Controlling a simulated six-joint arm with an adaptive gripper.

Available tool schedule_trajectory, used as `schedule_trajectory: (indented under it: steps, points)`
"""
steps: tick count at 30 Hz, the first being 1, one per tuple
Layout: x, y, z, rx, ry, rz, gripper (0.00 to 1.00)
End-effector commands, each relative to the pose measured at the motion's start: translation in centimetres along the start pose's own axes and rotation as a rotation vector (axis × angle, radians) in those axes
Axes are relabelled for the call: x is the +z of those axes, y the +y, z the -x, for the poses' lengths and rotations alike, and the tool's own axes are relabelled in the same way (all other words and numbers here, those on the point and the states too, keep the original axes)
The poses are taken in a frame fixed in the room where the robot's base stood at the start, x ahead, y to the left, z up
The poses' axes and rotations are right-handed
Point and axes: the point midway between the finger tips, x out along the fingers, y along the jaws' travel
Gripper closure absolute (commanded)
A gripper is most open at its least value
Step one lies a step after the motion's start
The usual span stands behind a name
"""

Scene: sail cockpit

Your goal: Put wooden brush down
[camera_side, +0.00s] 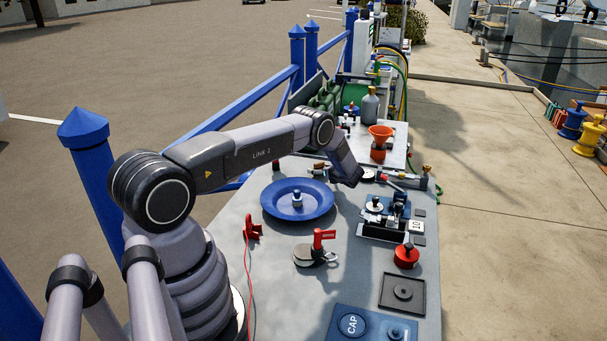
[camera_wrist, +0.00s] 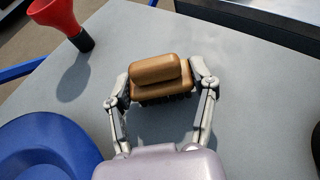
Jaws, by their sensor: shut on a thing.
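The wooden brush (camera_wrist: 158,78) shows in the wrist view as a brown block with a rounded grip on top and dark bristles below. My gripper (camera_wrist: 163,86) is shut on it, with one finger at each end. The brush is roughly level over the grey table (camera_wrist: 235,105). I cannot tell whether its bristles touch the table. In the side view my arm reaches over the table to the far side of the blue plate (camera_side: 273,206), and I cannot clearly make out the brush or the fingers there.
The blue plate's rim fills the wrist view's lower left (camera_wrist: 50,140). A red cone-shaped thing with a black end (camera_wrist: 58,14) stands at upper left. Bare table lies right of the brush. The side view shows an orange funnel (camera_side: 381,132) behind and a red knob (camera_side: 406,256) nearer.

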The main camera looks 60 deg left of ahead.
Motion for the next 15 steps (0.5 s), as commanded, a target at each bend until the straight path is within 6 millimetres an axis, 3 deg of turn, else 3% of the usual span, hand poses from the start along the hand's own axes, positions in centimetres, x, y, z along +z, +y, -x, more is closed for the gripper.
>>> schedule_trajectory:
  steps: [14, 15]
  points:
    - [-0.99, -0.03, -0.4, -0.001, -0.001, 0.002, 0.78]
    - [-0.98, -0.03, -0.39, -0.001, -0.001, 0.002, 0.38]
